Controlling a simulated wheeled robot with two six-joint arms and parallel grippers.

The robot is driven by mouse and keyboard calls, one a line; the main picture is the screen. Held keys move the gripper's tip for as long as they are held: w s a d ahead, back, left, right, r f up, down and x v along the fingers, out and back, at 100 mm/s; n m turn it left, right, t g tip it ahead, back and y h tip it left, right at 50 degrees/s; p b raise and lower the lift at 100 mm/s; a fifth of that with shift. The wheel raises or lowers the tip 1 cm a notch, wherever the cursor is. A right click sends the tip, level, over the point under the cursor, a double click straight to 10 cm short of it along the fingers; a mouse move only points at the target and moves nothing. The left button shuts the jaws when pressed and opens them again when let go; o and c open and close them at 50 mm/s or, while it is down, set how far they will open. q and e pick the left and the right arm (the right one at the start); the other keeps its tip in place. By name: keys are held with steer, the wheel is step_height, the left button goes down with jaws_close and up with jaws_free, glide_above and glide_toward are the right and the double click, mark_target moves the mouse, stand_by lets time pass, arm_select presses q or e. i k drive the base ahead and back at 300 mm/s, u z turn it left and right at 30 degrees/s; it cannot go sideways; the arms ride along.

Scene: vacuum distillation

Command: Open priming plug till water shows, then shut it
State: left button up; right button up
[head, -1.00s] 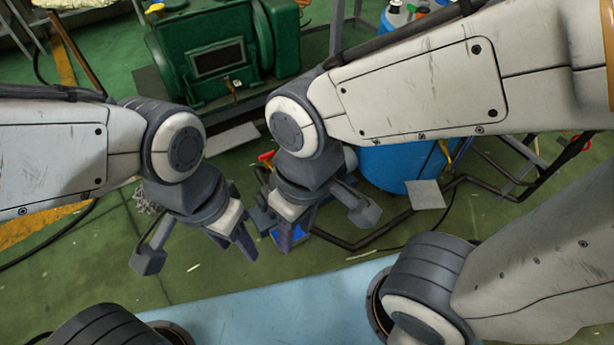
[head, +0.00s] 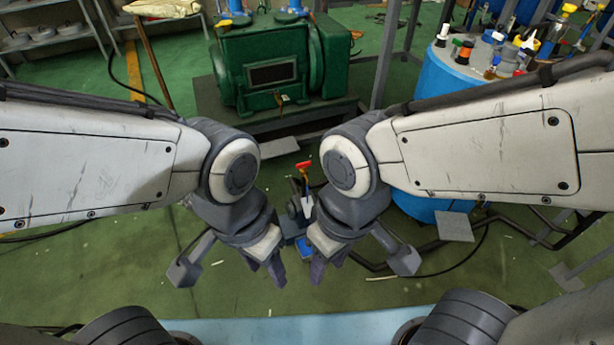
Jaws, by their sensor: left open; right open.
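My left gripper (head: 269,273) hangs pointing down near the middle of the head view, open with nothing seen in it. My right gripper (head: 323,268) hangs just to its right, also open and apparently empty. Behind and between them is a small pump unit (head: 303,247) with a blue part low down, mostly hidden by the grippers. A pipe with a red-handled valve (head: 304,166) rises behind it, between my two wrists. I cannot make out the priming plug or any water.
A large green machine (head: 268,72) stands on a dark base at the back. A blue drum (head: 445,100) with bottles on top stands at the right. Dark pipes run low across the floor at the right. Open green floor (head: 130,270) lies at the left.

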mark_target(303, 166)
steer(key=z, duration=0.45)
steer(key=i, duration=0.75)
steer(key=u, duration=0.7)
steer(key=i, duration=0.4)
steer(key=u, duration=0.3)
